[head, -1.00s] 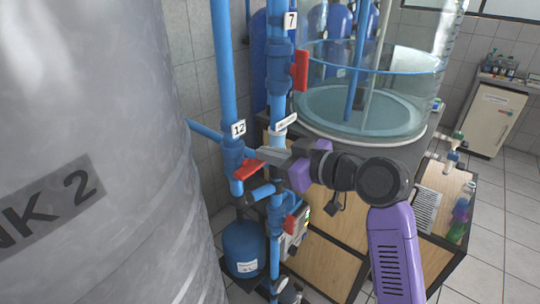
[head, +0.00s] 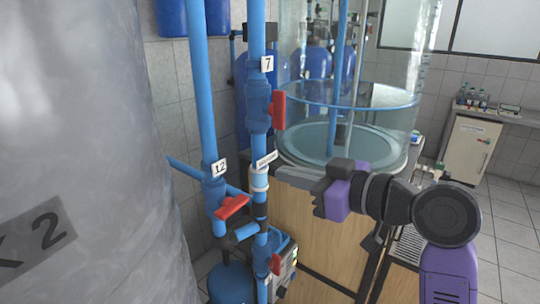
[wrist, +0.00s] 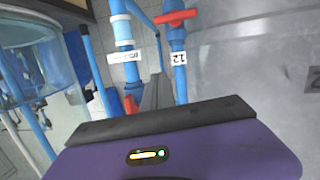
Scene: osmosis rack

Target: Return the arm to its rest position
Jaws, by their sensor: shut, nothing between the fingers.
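My gripper (head: 280,173) is shut and empty. Its grey fingers point left, with the tips just right of the blue pipe of valve 7 in the head view. The purple gripper body and my dark wrist stretch to the right. The red handle of valve 12 (head: 232,207) is down and left of the fingertips, with a visible gap between them. A red handle also shows near the top of the wrist view (wrist: 176,17), by the label 12 (wrist: 178,58).
The grey tank 2 (head: 80,120) fills the left side. The red handle of valve 7 (head: 279,110) is above my fingers. A clear cylinder tank (head: 390,110) stands behind my wrist. A white cabinet (head: 468,150) is at the far right, with open tiled floor before it.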

